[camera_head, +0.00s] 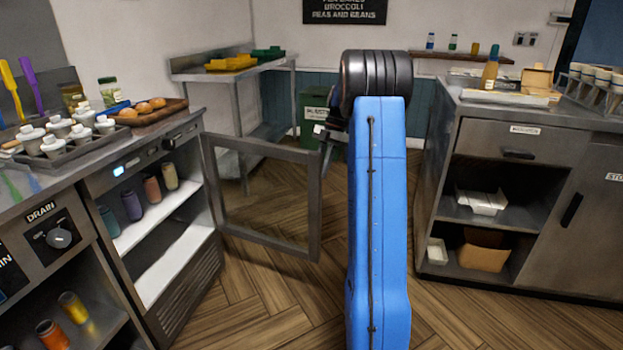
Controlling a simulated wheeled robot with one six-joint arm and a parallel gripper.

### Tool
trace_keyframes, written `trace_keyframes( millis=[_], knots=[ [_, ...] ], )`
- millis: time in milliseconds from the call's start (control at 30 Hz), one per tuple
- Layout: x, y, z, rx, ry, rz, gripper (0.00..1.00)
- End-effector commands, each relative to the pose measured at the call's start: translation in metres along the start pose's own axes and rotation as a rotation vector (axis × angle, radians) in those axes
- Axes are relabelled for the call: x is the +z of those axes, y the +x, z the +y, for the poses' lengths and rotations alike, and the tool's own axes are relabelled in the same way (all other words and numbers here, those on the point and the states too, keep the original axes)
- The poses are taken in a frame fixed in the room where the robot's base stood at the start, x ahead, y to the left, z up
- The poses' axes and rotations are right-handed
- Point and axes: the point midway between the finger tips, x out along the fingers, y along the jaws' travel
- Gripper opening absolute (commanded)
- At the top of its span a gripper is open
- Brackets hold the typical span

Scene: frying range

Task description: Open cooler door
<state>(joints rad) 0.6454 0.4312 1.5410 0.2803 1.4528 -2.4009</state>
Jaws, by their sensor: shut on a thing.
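The cooler (165,235) is at the left, under the counter, with several bottles on its lit white shelf. Its glass door (265,247), in a grey metal frame, stands wide open, swung out into the aisle from its hinge side by the cooler. My gripper (326,133) is at the upper free edge of the door, partly hidden behind my blue arm. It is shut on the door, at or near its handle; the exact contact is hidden.
A right counter (480,150) has drawers and open shelves. A steel table (240,68) with yellow and green trays and a green bin (312,115) stand behind the door. The wooden floor (275,325) in front of the door is clear.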

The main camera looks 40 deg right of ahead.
Motion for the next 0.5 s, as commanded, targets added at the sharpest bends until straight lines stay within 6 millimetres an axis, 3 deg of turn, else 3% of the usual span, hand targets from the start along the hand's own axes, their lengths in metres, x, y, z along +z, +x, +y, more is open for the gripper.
trace_keyframes(
  millis=[200, 500],
  knots=[
    [0.028, -0.013, 0.023, 0.01, -0.001, 0.002, 0.0],
    [0.045, -0.02, 0.038, 0.009, -0.004, 0.003, 0.0]
  ],
)
